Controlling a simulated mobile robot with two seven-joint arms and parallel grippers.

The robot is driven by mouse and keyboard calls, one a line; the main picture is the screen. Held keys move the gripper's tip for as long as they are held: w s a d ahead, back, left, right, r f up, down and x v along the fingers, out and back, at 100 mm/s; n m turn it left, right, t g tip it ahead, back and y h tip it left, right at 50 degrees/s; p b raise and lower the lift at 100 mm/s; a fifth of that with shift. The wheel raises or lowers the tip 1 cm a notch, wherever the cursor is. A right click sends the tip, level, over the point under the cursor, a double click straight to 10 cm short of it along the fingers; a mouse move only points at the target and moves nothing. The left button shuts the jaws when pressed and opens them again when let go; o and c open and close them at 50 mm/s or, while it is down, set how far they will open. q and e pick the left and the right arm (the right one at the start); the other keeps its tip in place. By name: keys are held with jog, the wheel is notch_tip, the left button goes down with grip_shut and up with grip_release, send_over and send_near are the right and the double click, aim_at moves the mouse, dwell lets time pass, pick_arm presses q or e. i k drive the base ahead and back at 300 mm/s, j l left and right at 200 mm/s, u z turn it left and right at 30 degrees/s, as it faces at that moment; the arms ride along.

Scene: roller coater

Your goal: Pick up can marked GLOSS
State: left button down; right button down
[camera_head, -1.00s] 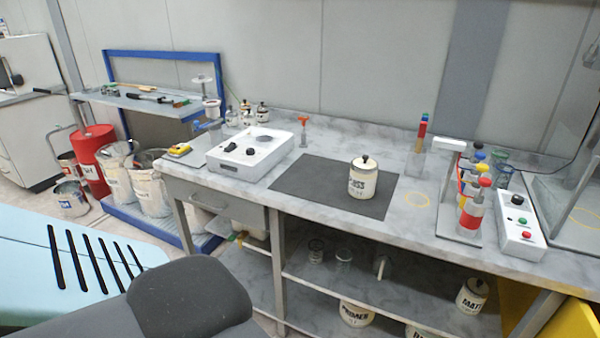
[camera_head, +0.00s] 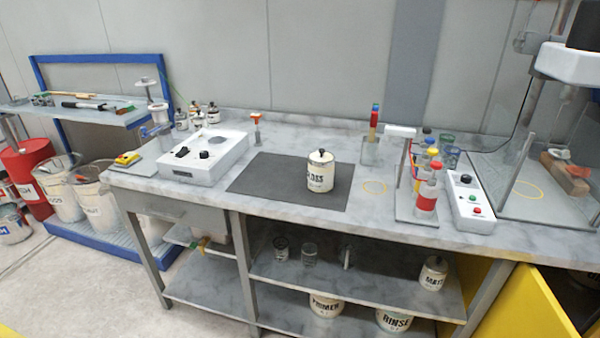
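The can marked GLOSS (camera_head: 320,174) is cream-white with dark lettering, partly legible, and a dark knob on its lid. It stands upright on the dark grey mat (camera_head: 262,183) in the middle of the bench top. Nothing touches it from above or from the sides. Neither of my grippers shows in the head view, so their state is hidden.
A white device with knobs (camera_head: 204,157) stands left of the mat. A rack of coloured-top bottles (camera_head: 426,190) and a control box (camera_head: 470,196) stand right. Cans marked MATT (camera_head: 433,273), PRIMER (camera_head: 325,305) and RINSE (camera_head: 393,320) are below the bench. Floor at front left is clear.

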aim_at(320, 178)
jog(key=i+j+z, duration=0.1)
jog(key=i+z, duration=0.2)
jog(key=i, duration=0.9)
